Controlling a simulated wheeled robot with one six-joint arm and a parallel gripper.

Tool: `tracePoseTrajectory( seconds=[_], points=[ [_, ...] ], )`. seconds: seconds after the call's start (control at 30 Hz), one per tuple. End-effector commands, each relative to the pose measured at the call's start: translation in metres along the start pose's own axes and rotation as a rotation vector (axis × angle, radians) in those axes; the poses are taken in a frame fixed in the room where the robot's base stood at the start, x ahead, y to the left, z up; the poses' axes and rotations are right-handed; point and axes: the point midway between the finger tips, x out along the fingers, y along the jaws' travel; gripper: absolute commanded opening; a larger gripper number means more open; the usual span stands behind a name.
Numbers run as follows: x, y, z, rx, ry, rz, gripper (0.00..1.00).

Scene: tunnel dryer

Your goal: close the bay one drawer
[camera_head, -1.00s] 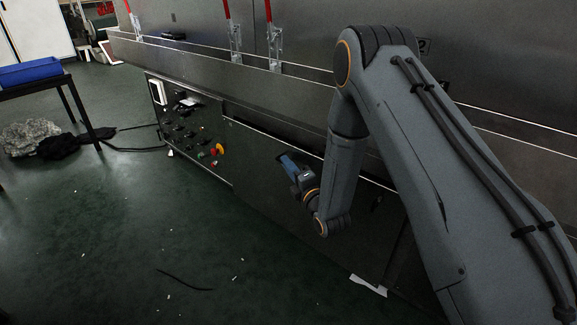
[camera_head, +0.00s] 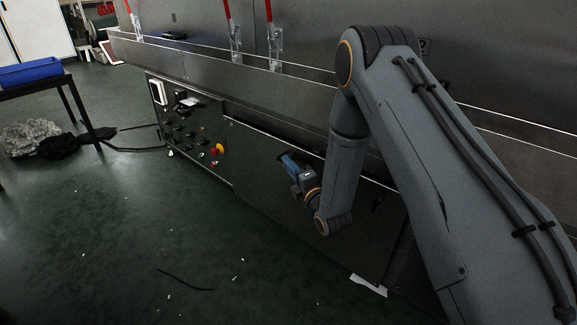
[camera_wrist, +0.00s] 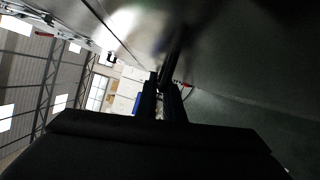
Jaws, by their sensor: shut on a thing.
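The dark metal front panel (camera_head: 262,165) of the long machine runs low along its side, with a pale top edge. I take it as the drawer front, but I cannot tell how far it stands out. My gripper (camera_head: 287,160) is low against this panel, its blue-grey body pointing up and left. In the wrist view my gripper (camera_wrist: 162,90) shows two dark fingers close together on a thin dark bar (camera_wrist: 174,52), which looks like the drawer handle. The grip itself is dark and mostly hidden.
A control panel (camera_head: 189,125) with coloured knobs is left of my gripper. A long metal ledge (camera_head: 230,80) juts out above. A blue bin (camera_head: 30,71) rests on a table at the far left. The green floor (camera_head: 120,240) in front is mostly clear, with small scraps and a cable.

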Motion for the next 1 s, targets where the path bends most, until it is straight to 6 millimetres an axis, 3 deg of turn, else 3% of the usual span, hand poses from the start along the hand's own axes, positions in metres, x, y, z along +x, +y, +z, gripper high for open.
tracePoseTrajectory(
  seconds=[0.23,0.5,0.53,0.63,1.0],
  points=[
    [0.015,-0.007,0.038,-0.001,-0.008,0.001,0.0],
    [0.015,-0.007,0.042,-0.001,-0.012,0.0,0.0],
    [0.015,-0.007,0.042,-0.002,-0.012,0.0,0.12],
    [0.015,-0.007,0.041,-0.001,-0.01,-0.001,0.26],
    [0.015,-0.007,0.035,-0.001,-0.002,0.0,0.26]
  ],
)
